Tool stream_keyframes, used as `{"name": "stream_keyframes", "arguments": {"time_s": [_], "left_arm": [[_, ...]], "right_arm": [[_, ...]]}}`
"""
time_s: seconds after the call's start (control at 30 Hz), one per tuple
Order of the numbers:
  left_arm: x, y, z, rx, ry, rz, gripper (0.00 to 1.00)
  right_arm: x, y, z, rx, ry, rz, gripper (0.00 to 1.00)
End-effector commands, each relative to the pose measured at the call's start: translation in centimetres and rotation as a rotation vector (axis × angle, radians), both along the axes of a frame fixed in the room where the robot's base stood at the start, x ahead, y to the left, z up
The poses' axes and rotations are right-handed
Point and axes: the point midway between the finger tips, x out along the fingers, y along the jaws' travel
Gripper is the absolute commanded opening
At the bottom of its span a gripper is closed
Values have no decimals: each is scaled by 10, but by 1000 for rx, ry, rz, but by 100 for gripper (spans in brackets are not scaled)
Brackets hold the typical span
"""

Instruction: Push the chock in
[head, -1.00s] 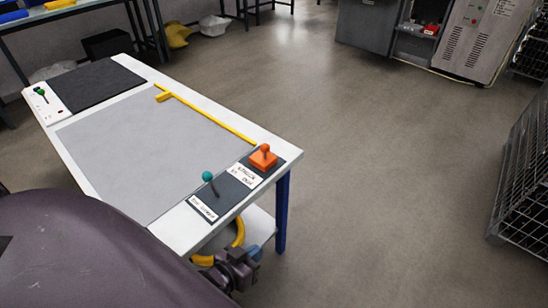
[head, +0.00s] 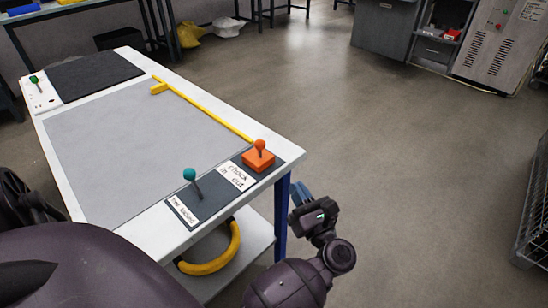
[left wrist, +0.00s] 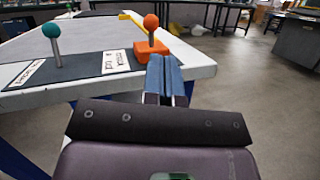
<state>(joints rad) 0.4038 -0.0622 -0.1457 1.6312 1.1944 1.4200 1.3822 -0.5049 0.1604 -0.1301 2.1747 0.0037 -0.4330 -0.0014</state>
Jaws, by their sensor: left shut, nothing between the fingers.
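The orange chock handle (head: 259,157), a square block with a ball knob, sits on a dark strip at the table's near right corner. A white label (head: 237,176) beside it reads "chock in out". It also shows in the left wrist view (left wrist: 151,45). My left gripper (head: 301,193) is off the table's right edge, to the right of and nearer than the orange block. Its blue fingers (left wrist: 164,72) are shut and empty, pointing toward the table corner. They appear apart from the block. My right gripper is not in view.
A teal-knobbed lever (head: 194,182) stands left of the orange block, with its own label. A yellow curved piece (head: 217,258) lies on the lower shelf.

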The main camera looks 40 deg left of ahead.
Motion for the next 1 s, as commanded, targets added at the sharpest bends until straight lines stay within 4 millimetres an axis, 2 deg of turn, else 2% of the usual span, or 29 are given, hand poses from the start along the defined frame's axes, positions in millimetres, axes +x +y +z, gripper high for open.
{"name": "stream_keyframes", "arguments": {"time_s": [0.03,0.17,0.63,0.77,1.0], "left_arm": [[2,-3,-9,-49,-31,22,0],[4,-6,-15,-130,-95,66,0],[4,-5,-14,-151,-117,80,0],[7,6,-11,-148,-118,80,0],[18,43,-2,-147,-118,79,0]], "right_arm": [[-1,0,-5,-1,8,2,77],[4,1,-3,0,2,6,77],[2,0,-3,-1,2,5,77],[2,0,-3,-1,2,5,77],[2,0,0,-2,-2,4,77]]}}
